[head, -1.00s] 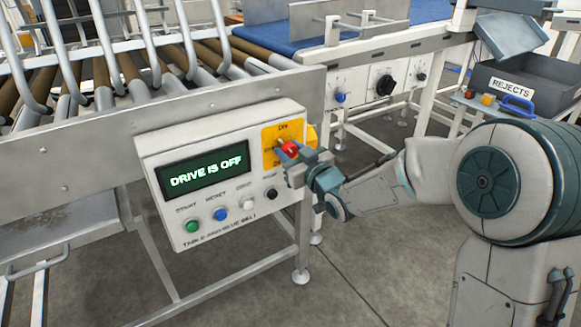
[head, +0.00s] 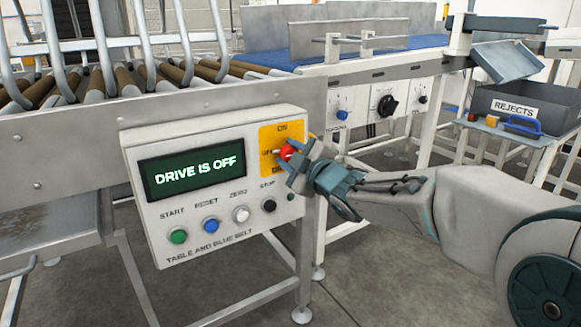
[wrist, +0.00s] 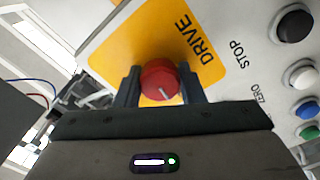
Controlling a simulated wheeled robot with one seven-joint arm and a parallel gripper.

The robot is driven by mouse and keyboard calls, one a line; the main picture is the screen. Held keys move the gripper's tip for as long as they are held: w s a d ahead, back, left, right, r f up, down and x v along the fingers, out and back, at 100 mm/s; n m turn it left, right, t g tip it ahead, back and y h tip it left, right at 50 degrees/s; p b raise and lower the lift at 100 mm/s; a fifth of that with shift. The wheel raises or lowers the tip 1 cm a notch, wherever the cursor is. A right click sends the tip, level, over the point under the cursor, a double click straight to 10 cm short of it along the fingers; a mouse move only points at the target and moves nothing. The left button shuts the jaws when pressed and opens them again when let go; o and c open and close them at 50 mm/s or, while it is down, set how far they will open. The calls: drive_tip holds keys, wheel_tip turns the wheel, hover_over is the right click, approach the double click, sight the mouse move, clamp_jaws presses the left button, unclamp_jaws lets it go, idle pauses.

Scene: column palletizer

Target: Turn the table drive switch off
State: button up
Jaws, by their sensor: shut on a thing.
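The table drive switch (head: 287,151) is a red knob on a yellow plate (head: 270,136) at the right end of the control box (head: 135,150). It also shows in the wrist view as a round red knob with a white line (wrist: 160,82). My gripper (head: 290,160) is at the knob, with its two dark fingers shut on either side of it. In the wrist view the fingers (wrist: 160,86) flank the knob left and right. My fingers partly hide the plate's lettering.
Green START (head: 178,236), blue RESET (head: 211,226), white ZERO (head: 241,214) and black STOP (head: 269,206) buttons sit below the display. The roller table (head: 130,85) is above left. A blue belt (head: 350,48) is behind. A grey REJECTS bin (head: 550,105) stands at right.

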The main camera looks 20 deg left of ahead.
drive_tip(key=shift+f+n+b, duration=0.1)
drive_tip(key=shift+n+b, duration=0.4)
drive_tip(key=shift+n, duration=0.2)
drive_tip(key=o, duration=1)
drive_tip(key=shift+p+v, duration=1.55)
drive_tip(key=shift+v, duration=5.4)
